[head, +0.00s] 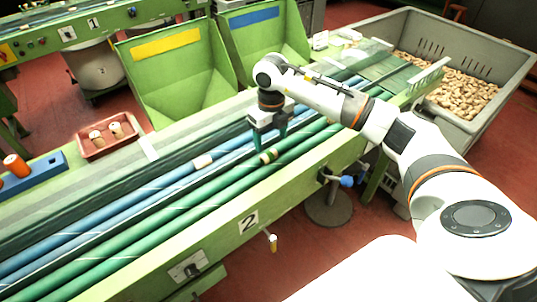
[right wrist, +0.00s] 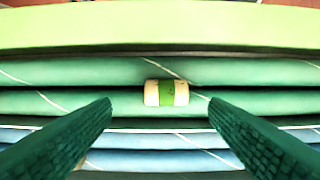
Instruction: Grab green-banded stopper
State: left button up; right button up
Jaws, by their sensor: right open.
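The green-banded stopper (head: 269,156) is a short pale cork cylinder with a green band around its middle. It lies on its side on the green rollers of the conveyor, and it also shows in the right wrist view (right wrist: 166,93). My right gripper (head: 268,146) is above the rollers close to the stopper. In the right wrist view its two dark green fingers (right wrist: 160,108) are wide apart, with the stopper between and beyond their tips and nothing held. A plain cork stopper (head: 203,161) lies on the blue rollers to the left. My left gripper is not in view.
A red tray (head: 90,153) with two corks sits on the conveyor's far side, beside a blue block (head: 40,178) with orange pieces. Green bins (head: 185,85) with yellow and blue labels stand behind. A grey crate (head: 497,62) of corks is at the right.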

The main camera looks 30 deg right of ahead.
aim_at(269, 153)
jog(key=f, duration=0.2)
jog(key=f+p, duration=0.1)
jog(key=shift+a+f, duration=0.35)
jog(key=shift+f, duration=0.65)
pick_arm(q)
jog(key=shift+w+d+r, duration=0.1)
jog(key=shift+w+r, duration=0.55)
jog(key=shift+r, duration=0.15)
pick_arm(e)
jog(key=c, duration=1.1)
